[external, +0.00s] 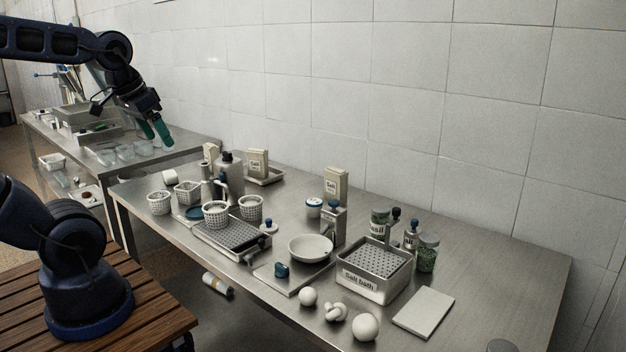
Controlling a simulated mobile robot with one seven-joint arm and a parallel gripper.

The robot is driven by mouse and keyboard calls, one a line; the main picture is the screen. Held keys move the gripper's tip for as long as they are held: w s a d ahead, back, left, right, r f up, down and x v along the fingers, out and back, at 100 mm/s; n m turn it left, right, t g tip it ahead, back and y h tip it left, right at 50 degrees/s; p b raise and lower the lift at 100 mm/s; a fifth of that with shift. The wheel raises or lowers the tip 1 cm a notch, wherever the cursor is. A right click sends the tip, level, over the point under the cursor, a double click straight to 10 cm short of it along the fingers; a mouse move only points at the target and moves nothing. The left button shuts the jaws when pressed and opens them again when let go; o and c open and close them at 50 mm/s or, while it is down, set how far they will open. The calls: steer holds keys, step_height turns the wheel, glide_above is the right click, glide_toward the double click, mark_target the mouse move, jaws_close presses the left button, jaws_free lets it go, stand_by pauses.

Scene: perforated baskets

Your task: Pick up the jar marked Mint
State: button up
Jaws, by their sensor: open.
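Several small jars stand behind and beside the salt bath tray at the right of the table. One jar (380,220) has a label on which I read part of "Basil". A second jar (411,238) behind the tray has a pale label, partly hidden. I cannot tell which jar is marked Mint. My gripper (156,134) is open and empty, with green fingers pointing down, high at the upper left, far from the jars.
The perforated tray marked Salt bath (364,290) stands in front of the jars. A white bowl (311,248), a dispenser (334,222), a salt box (336,185) and perforated baskets (216,214) stand to the left. A white board (424,312) and round objects lie in front. The table's right end is mostly clear.

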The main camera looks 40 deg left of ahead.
steer(key=w+d+r+m, duration=0.4)
steer(key=w+d+r, duration=0.3)
steer(key=w+r, duration=0.5)
steer(key=w+d+r+m+g, duration=0.1)
steer(key=w+d+r+m, duration=0.15)
steer(key=w+d, duration=0.6)
steer(key=m+g+h, duration=0.3)
steer(key=m+g, duration=0.1)
steer(key=m, duration=0.8)
glide_above(429, 251)
steer(key=w+a, duration=0.3)
steer(key=a, duration=0.1)
steer(key=shift+n, duration=0.25)
steer(key=f, duration=3.5)
steer(key=shift+s+d, duration=0.15)
steer(key=shift+d, duration=0.1)
steer(key=shift+x, duration=5.5)
steer(key=c, duration=1.2)
